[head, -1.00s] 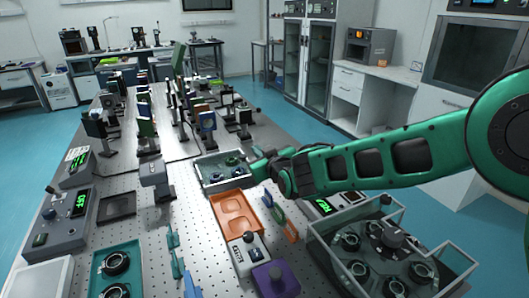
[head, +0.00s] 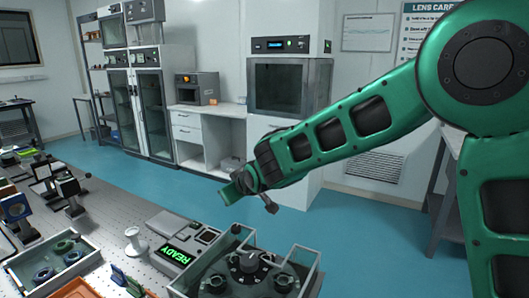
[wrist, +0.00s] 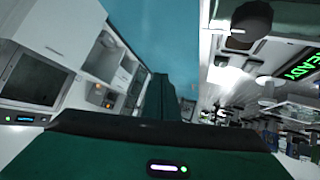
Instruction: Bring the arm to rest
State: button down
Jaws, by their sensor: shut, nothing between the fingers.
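My arm is green with dark panels and reaches in from the right in the head view. My gripper (head: 250,195) is at its end, in the air beyond the table's right edge and above the blue floor. It is shut and empty. In the wrist view its dark green body (wrist: 155,105) fills the lower middle, and the picture is tilted. The perforated optical table (head: 115,222) lies at the lower left of the head view.
A clear-walled case (head: 245,275) with dark round parts stands close below my gripper. Beside it is a grey box with a green READY display (head: 180,255). A tray (head: 55,265) holds several rings. Cabinets (head: 165,100) line the back wall. The blue floor (head: 350,240) is open.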

jog(key=s+d+m+g+h, duration=0.15)
jog(key=s+d, duration=0.25)
jog(key=d, duration=0.8)
jog(key=s+d+m+g+h, duration=0.1)
jog(key=s+d+m+h, duration=0.2)
jog(key=d, duration=1)
jog(key=s+d+m+g+h, duration=0.1)
jog(key=s+d+m+h, duration=0.2)
jog(key=d, duration=0.9)
jog(key=s+d+m+g, duration=0.3)
jog(key=s+d, duration=0.7)
jog(key=s, duration=0.3)
jog(key=s+d+f+m+g+y, duration=0.1)
jog(key=s+d+m, duration=0.1)
jog(key=s, duration=0.7)
jog(key=s+d+f+m+g+y, duration=0.1)
jog(key=s+d+f+m, duration=0.1)
jog(key=s, duration=0.8)
jog(key=shift+s+m+g, duration=0.3)
jog(key=shift+m+g, duration=0.05)
jog(key=shift+m, duration=0.1)
jog(key=shift+y, duration=0.25)
